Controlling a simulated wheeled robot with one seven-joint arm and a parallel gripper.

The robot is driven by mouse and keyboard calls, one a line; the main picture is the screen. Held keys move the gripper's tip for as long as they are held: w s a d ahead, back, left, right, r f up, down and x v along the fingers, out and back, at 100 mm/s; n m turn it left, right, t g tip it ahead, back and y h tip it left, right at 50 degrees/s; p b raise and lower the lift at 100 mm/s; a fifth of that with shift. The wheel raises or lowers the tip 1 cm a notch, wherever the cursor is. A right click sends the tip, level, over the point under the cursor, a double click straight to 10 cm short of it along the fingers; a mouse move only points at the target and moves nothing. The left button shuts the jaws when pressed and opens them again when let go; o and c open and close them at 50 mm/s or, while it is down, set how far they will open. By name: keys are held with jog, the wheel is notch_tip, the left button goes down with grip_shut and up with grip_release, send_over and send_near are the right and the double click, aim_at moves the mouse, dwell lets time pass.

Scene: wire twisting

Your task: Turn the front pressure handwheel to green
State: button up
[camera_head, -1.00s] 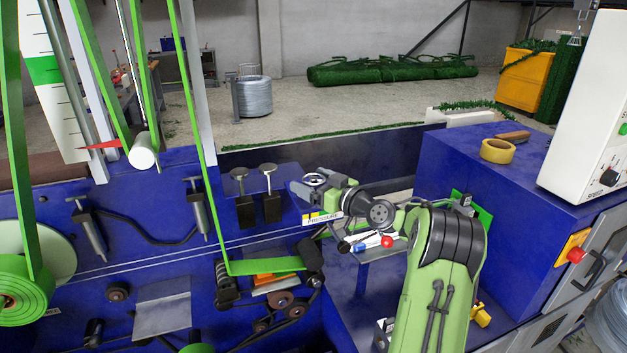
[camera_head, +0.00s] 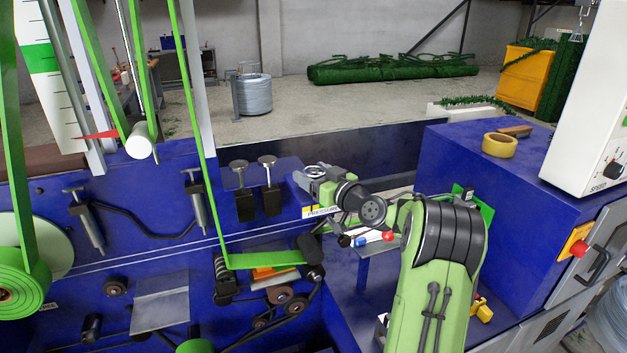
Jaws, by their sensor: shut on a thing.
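The pressure handwheel (camera_head: 314,170) is a small pale wheel on the blue machine, behind a yellow and white "PRESSURE" label (camera_head: 321,211). My gripper (camera_head: 321,177) is at the wheel and shut on it; the fingers and wrist hide much of it. At the far left stands a white scale (camera_head: 58,115) with black marks and a green band (camera_head: 42,69). A red pointer (camera_head: 98,135) points at the scale well below the green band.
Two black clamps with T-handles (camera_head: 256,190) stand left of the wheel. Green strips run over a white roller (camera_head: 140,142). A blue cabinet (camera_head: 470,155) with a yellow tape roll (camera_head: 499,145) rises to the right of my arm.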

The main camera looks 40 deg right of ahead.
jog(key=m+h, duration=0.1)
jog(key=m+h+b, duration=0.1)
jog(key=h, duration=0.1)
jog(key=m+h+b, duration=0.1)
jog(key=h, duration=0.1)
jog(key=shift+a, duration=0.25)
jog(key=m+g+h+b, duration=0.1)
jog(key=m+h, duration=0.1)
jog(key=m+g+h, duration=0.1)
jog(key=h, duration=0.2)
jog(key=shift+w+f+m+b, duration=0.1)
jog(key=shift+w+m+b, duration=0.05)
jog(key=shift+m+b, duration=0.25)
jog(key=m+g+h+b, duration=0.3)
jog(key=g+h, duration=0.1)
jog(key=shift+m+h, duration=0.3)
jog(key=shift+d+m+g+h, duration=0.15)
jog(key=shift+m+g+h, duration=1.1)
jog(key=shift+g, duration=0.35)
jog(key=shift+m+g, duration=0.25)
jog(key=shift+g, duration=0.05)
jog(key=o, duration=1)
jog(key=shift+d, duration=0.1)
jog(key=shift+c, duration=0.2)
